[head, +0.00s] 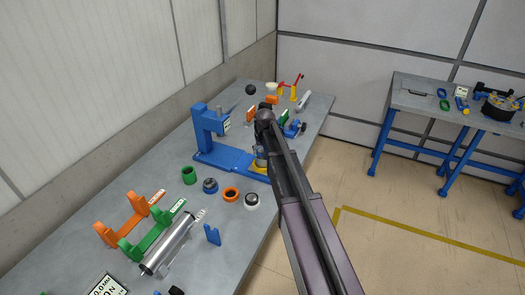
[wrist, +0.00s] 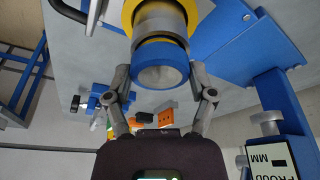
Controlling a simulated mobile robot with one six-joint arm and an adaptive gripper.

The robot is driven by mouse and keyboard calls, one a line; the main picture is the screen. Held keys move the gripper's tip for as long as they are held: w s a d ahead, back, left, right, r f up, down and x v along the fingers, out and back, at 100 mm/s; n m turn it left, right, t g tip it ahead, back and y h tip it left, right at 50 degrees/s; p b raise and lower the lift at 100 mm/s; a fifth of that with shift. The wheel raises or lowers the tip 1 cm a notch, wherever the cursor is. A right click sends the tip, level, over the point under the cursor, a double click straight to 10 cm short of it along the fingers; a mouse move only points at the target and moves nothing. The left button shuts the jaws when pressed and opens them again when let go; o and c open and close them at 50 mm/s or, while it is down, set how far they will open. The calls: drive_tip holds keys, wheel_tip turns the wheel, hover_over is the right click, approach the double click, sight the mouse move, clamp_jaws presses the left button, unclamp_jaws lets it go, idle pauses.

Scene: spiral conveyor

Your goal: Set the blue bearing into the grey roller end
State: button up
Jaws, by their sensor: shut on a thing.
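My gripper (wrist: 160,76) is shut on the blue bearing (wrist: 160,70), a blue ring with a grey face, with one finger on each side. In the wrist view the grey roller end (wrist: 160,17) shows just beyond the bearing, inside a yellow holder (wrist: 189,12). A dark band lies between bearing and holder; I cannot tell whether the bearing touches or has entered the roller end. In the head view my gripper (head: 261,148) is over the yellow holder (head: 259,168) at the end of the blue press base, and my arm hides the bearing.
A blue press (head: 205,130) stands left of my gripper. A silver roller (head: 168,244) lies by orange and green stands. A second bench (head: 420,98) stands right.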

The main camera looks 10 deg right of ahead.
drive_tip(key=o, duration=0.9)
drive_tip(key=shift+c, duration=0.2)
drive_tip(key=shift+r, duration=0.2)
